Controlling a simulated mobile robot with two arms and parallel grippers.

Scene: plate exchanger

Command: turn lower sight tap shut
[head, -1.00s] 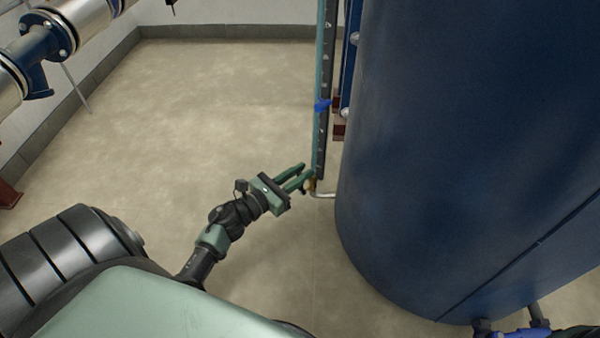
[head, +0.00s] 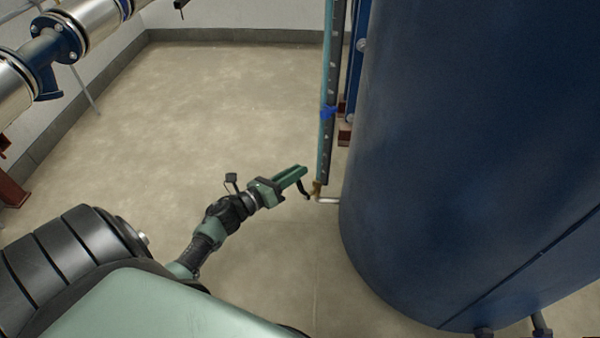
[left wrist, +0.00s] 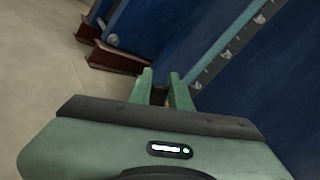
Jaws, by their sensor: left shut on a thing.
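The lower sight tap (head: 317,187) is a small brass fitting at the foot of the tall sight gauge (head: 326,140), above a short pale pipe. A dark bent lever (head: 304,189) shows beside it, at my fingertips. My left gripper (head: 303,172) is shut on the tap's lever, just left of the gauge foot. In the left wrist view the two green fingers (left wrist: 164,88) stand close together with a dark piece between them; the fingers and gripper body hide most of the tap. My right gripper is in neither current view.
A large dark blue tank (head: 460,150) stands close on the right. A blue marker (head: 328,112) sits on the gauge. Steel and blue piping (head: 50,60) is at upper left. Floor (head: 200,110) left of the gauge is clear.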

